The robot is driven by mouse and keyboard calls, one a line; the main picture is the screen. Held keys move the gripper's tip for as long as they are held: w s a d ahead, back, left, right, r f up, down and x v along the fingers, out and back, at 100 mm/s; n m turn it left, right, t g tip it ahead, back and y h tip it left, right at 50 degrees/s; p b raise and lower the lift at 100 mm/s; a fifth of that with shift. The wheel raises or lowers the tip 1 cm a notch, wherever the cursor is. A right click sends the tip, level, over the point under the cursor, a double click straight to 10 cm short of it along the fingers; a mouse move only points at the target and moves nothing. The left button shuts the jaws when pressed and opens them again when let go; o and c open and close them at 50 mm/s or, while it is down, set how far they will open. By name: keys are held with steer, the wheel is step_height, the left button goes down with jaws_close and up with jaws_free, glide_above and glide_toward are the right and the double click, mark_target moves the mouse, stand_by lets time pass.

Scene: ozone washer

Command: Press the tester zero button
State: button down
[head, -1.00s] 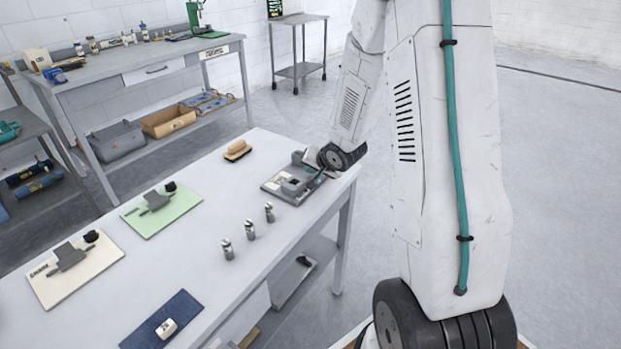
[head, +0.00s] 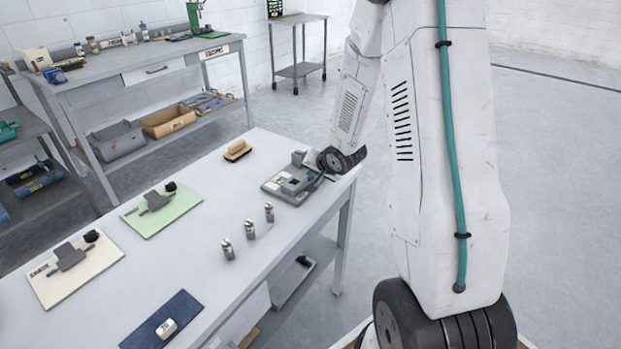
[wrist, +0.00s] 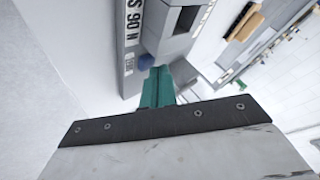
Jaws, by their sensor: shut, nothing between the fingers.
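The tester (head: 283,187) is a grey device on a flat base near the far right corner of the white table. In the wrist view its grey panel (wrist: 131,30) carries printed lettering, and a small blue button (wrist: 146,62) sits beside a small label. My gripper (wrist: 160,72) has teal fingers, shut and empty, with their tips close to the blue button. I cannot tell whether they touch it. In the head view my gripper (head: 317,181) is at the tester's right side, partly hidden by my wrist.
A wooden brush (head: 237,150) lies behind the tester. A green mat (head: 160,213), a cream mat (head: 74,268) and a dark blue mat (head: 162,321) hold parts farther left. Bare tabletop lies between them.

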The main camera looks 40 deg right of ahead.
steer(key=shift+f, duration=0.35)
stand_by(0.3)
steer(key=shift+r, duration=0.9)
steer(key=shift+r, duration=2.5)
